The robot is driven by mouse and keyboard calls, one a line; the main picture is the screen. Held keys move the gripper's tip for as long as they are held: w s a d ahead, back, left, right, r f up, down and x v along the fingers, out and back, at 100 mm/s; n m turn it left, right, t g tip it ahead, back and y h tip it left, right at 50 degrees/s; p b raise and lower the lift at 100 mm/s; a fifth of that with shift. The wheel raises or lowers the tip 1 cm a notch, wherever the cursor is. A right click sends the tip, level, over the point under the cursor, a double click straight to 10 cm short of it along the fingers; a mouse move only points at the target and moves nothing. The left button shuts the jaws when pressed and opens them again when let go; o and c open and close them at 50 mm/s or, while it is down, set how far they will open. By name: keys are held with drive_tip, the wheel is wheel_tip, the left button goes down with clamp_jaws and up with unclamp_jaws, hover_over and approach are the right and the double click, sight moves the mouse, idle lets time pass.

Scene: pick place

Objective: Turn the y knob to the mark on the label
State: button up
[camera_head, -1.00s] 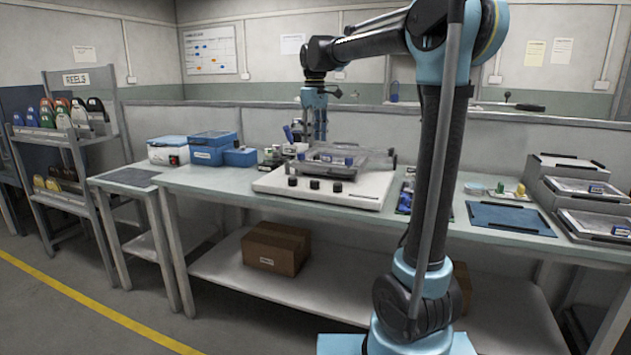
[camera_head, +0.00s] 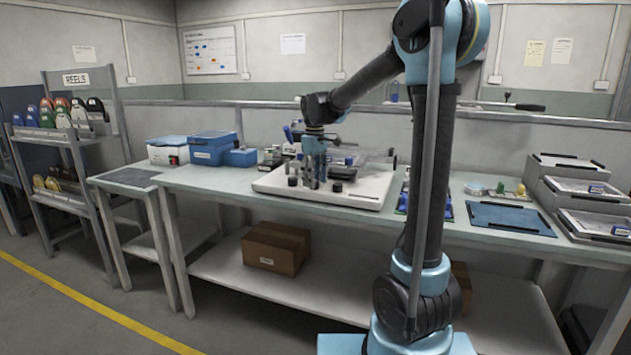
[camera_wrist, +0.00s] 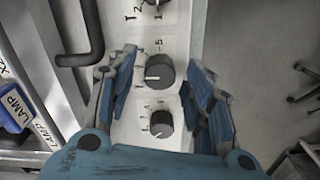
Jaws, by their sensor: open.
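A white panel (camera_head: 362,195) on the bench carries a row of dark round knobs along its front edge. In the wrist view a middle knob (camera_wrist: 160,72) lies between my gripper's fingers, with a pale pointer line toward the left. A lower knob (camera_wrist: 161,124) sits nearer the palm, and a third knob is cut off at the top edge. Small printed marks surround the knobs; I cannot read for certain which is y. My gripper (camera_wrist: 160,88) is open, its blue fingers on either side of the middle knob, with no clear contact. In the head view my gripper (camera_head: 314,182) hides part of the row.
A dark bar handle (camera_wrist: 92,40) and a blue block labelled LAMP (camera_wrist: 14,108) lie left of the knobs in the wrist view. Blue boxes (camera_head: 212,148) stand left of the panel. A blue mat (camera_head: 510,218) and grey trays (camera_head: 590,215) are at the right.

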drive_tip(key=shift+f, duration=0.25)
drive_tip(key=c, duration=1)
drive_tip(key=shift+c, duration=0.2)
drive_tip(key=m, duration=0.4)
drive_tip(key=shift+m, duration=2.4)
